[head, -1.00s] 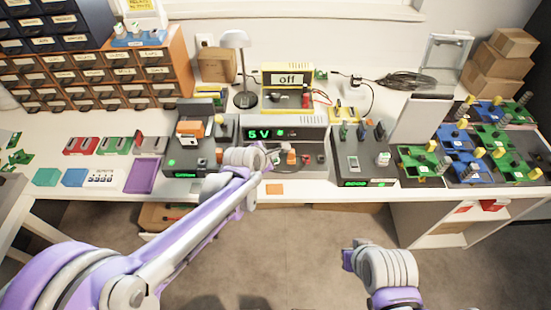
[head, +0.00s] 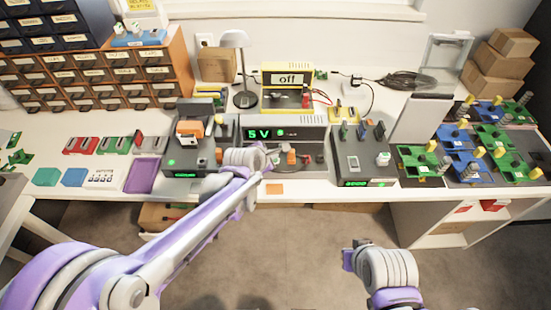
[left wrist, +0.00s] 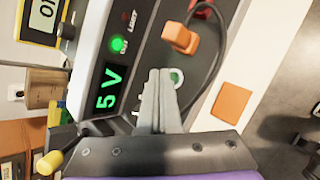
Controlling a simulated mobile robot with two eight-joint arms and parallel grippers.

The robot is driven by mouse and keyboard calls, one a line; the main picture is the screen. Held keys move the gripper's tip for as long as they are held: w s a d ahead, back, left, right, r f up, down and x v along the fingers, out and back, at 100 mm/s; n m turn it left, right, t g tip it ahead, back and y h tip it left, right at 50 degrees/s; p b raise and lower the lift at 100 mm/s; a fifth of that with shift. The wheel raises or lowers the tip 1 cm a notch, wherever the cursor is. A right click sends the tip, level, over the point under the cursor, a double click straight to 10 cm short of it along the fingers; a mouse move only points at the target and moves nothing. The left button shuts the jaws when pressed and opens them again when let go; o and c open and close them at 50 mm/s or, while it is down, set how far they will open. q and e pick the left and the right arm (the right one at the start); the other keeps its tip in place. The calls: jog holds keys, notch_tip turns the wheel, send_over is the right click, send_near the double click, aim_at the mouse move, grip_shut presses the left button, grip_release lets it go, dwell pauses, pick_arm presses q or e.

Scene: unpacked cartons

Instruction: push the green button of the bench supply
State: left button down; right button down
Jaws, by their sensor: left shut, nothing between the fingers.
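The bench supply (head: 312,133) is a grey unit at the middle of the bench, with a lit green "5 V" display that also shows in the left wrist view (left wrist: 108,89). A small round green button with a pale rim (left wrist: 177,77) is on its panel, partly behind my fingers. My left gripper (left wrist: 160,73) is shut and empty, its tips right beside the button in the picture. I cannot tell whether they touch it. In the head view, my left gripper (head: 268,161) is over the supply's front. My right gripper (head: 347,260) hangs in front of the bench; its fingers are unclear.
A round green lamp (left wrist: 118,45) glows beside the display. An orange plug with a dark cable (left wrist: 180,37) stands near my fingertips. A yellow meter reading "off" (head: 288,79) is behind the supply. Dark units flank it. An orange square (head: 275,189) lies in front.

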pick_arm(q)
jog(key=shift+f, duration=0.4)
jog(key=shift+f+b, duration=0.1)
jog(key=shift+b, duration=0.2)
jog(key=shift+r+p, duration=0.4)
jog(key=shift+r, duration=0.15)
notch_tip(320, 180, up, 6)
jog(key=p, duration=0.4)
dwell(0.3)
dwell(1.2)
